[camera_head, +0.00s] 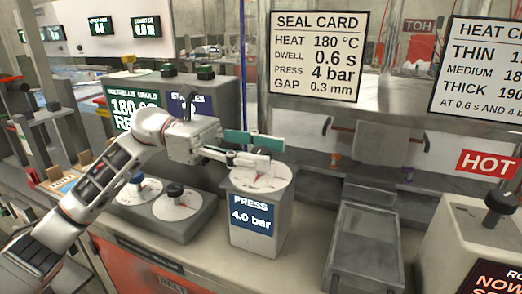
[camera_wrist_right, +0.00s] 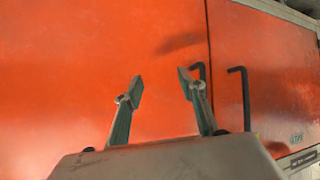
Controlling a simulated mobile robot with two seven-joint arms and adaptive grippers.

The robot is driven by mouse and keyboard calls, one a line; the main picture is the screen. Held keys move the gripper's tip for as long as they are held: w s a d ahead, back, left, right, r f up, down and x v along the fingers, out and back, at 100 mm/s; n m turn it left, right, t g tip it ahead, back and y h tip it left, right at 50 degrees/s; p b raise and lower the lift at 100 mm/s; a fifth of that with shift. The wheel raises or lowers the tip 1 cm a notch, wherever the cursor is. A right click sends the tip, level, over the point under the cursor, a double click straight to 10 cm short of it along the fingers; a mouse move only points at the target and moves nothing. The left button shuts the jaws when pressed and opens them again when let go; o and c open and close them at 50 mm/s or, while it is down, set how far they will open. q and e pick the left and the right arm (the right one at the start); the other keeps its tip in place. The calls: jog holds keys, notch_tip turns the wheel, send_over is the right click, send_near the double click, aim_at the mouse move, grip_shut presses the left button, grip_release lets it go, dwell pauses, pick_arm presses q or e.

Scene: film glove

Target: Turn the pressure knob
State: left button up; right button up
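The press unit (camera_head: 257,215) is a grey box with a round white dial (camera_head: 262,182) on top and a blue display reading "PRESS 4.0 bar". My left gripper (camera_head: 254,150) is over the dial, its two green-padded fingers apart. The fingers cover the dial's middle, so I cannot see the pressure knob or tell whether they touch it. The seal card (camera_head: 318,55) behind lists press 4 bar. My right gripper (camera_wrist_right: 165,88) shows in the right wrist view, open and empty, in front of orange-red cabinet doors (camera_wrist_right: 80,70).
A metal tray (camera_head: 362,240) stands to the right. A red "HOT" sign (camera_head: 487,164) is at the far right.

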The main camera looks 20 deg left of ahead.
pick_arm(q)
jog(key=a, duration=1.2)
jog(key=shift+w, duration=0.2)
jog(key=shift+r, duration=0.1)
